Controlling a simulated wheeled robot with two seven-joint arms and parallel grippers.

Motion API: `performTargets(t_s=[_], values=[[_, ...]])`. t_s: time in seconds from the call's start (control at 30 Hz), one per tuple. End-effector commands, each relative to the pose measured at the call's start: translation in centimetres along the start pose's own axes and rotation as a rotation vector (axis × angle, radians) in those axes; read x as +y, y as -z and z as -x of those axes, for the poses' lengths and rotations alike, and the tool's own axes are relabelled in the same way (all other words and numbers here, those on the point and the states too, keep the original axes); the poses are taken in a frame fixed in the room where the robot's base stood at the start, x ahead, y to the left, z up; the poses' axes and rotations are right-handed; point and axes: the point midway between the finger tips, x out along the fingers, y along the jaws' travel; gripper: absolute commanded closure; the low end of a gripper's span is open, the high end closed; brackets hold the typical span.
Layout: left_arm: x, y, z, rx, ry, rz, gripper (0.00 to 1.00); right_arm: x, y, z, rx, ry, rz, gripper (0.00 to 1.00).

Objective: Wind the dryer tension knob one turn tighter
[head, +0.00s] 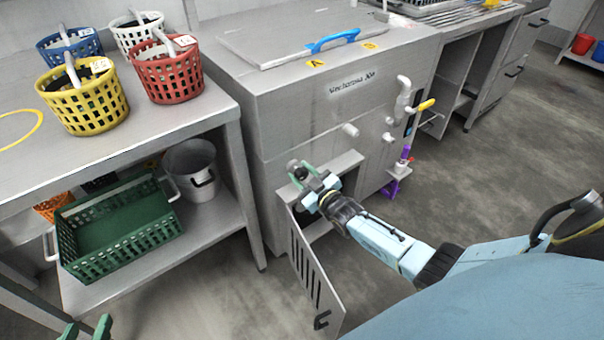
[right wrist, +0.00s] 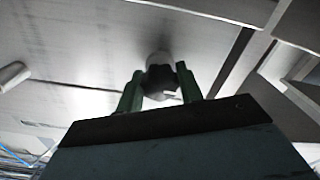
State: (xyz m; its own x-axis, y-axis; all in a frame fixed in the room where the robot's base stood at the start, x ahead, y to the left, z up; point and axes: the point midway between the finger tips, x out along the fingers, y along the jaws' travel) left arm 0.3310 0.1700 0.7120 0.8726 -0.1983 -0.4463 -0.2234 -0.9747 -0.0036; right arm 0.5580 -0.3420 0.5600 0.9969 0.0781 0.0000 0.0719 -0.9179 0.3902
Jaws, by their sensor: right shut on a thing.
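The dark tension knob (right wrist: 160,84) sits on a pale round stub (right wrist: 158,59) on the grey machine's (head: 340,110) lower front. In the head view the knob (head: 298,172) shows beside an open hatch, partly covered by my right gripper. My right gripper (head: 306,176) is shut on the knob, with a green finger on each side of it in the right wrist view (right wrist: 160,92). My left gripper (head: 87,330) shows only its green fingertips at the bottom left edge of the head view. They are apart, with nothing seen between them.
A slotted hatch door (head: 312,275) hangs open below my right gripper. The floor in front is clear.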

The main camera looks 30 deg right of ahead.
Motion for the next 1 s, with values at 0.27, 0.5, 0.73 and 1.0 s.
performTargets(t_s=[0.27,0.5,0.73,1.0], values=[[0.00,-0.08,0.00,-0.001,0.000,0.000,0.64,-0.09,-0.08,0.06,-0.002,0.002,-0.236,0.86],[0.03,0.21,-0.01,0.017,-0.001,0.001,0.64,-0.09,-0.07,0.05,-0.001,0.001,-0.380,0.86],[0.13,0.28,-0.02,0.021,-0.003,0.001,0.64,-0.11,-0.06,0.05,-0.001,0.001,-0.454,0.86],[0.19,0.33,-0.01,0.024,-0.005,0.001,0.64,-0.11,-0.05,0.05,-0.001,0.001,-0.477,0.86]])
